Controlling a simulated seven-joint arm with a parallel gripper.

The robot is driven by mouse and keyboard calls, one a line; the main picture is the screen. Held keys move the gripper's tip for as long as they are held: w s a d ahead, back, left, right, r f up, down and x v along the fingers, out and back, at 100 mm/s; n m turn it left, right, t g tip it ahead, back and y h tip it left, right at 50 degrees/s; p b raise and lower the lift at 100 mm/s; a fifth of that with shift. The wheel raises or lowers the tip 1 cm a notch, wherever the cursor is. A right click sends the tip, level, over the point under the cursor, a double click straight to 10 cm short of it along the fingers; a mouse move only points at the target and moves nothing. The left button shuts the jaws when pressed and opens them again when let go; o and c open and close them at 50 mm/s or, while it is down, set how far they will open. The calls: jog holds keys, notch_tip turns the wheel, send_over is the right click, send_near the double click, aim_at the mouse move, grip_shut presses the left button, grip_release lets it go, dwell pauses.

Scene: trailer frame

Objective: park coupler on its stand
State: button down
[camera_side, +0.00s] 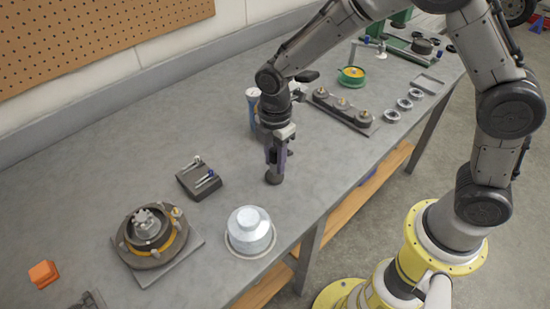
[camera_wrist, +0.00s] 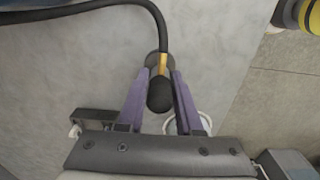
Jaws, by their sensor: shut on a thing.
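My gripper (camera_side: 275,158) points down low over the middle of the bench. In the wrist view its two purple fingers (camera_wrist: 162,75) close around a dark coupler (camera_wrist: 160,96) with an orange-yellow band and a black cable (camera_wrist: 165,30). A dark round piece (camera_side: 273,178) sits just below the fingertips at bench level. I cannot tell whether it is part of the coupler or a stand under it, or whether it touches the bench. A dark block (camera_side: 196,186) with two small fittings, one blue-ended, lies to the left; I cannot tell whether it is the stand.
A silver domed part (camera_side: 250,228) stands on a ring near the front edge. A round fixture (camera_side: 150,233) and an orange block (camera_side: 43,273) are farther left. A blue-and-white cylinder (camera_side: 252,105) stands close behind my gripper. A dark rail (camera_side: 342,110) lies right. Bench between block and gripper is clear.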

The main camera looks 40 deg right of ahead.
aim_at(275, 149)
jog(key=shift+f, duration=0.9)
dwell(1.9)
jog(key=shift+c, duration=0.5)
grip_release()
jog(key=shift+r, duration=3.5)
